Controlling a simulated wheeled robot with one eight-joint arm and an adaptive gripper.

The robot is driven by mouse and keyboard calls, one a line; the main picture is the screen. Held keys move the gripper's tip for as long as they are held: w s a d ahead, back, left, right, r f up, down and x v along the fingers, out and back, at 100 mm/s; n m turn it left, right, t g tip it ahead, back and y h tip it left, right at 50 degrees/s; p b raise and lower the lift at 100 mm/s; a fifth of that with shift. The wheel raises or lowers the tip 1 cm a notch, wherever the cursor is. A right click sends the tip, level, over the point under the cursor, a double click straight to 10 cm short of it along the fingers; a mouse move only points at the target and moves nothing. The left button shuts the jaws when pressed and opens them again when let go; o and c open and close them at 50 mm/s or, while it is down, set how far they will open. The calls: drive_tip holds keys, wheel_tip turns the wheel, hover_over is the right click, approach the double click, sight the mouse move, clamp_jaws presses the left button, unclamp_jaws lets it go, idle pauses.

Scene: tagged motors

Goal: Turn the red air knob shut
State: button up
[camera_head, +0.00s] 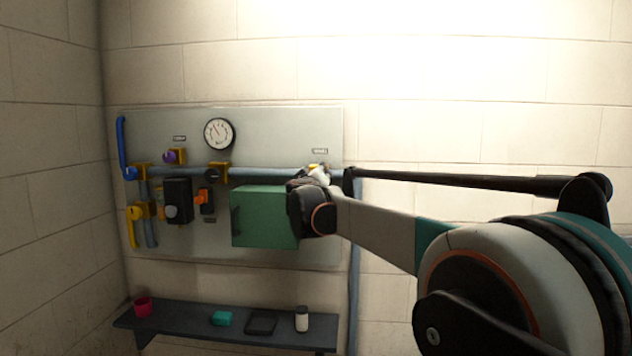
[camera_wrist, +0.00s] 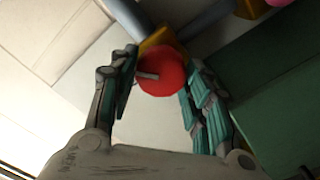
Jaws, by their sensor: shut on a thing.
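The red air knob (camera_wrist: 162,71) is round, with a grey pointer bar, and sits on a yellow valve body (camera_wrist: 157,39) on the pipe. In the wrist view my gripper (camera_wrist: 160,78) has one finger on each side of the knob and is shut on it. In the head view my gripper (camera_head: 316,175) is at the right end of the blue-grey pipe, below a small label (camera_head: 320,151). There the arm and gripper hide the red knob.
The wall panel (camera_head: 285,130) carries a gauge (camera_head: 219,133), a purple knob (camera_head: 170,157), a blue lever (camera_head: 122,145), a yellow lever (camera_head: 132,228) and a black box (camera_head: 178,201). A green box (camera_head: 264,216) juts out close to my gripper. A shelf (camera_head: 180,327) below holds small items.

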drive_tip(key=shift+a+f+n+b, duration=0.15)
drive_tip(key=shift+n+b, duration=0.25)
drive_tip(key=shift+n, duration=2.1)
drive_tip(key=shift+f+n+b, duration=0.1)
drive_tip(key=shift+n+b, duration=0.25)
drive_tip(key=shift+n, duration=2.15)
drive_tip(key=o, duration=1)
drive_tip(key=shift+o, duration=0.2)
drive_tip(key=s, duration=1.2)
drive_tip(key=shift+a, duration=0.2)
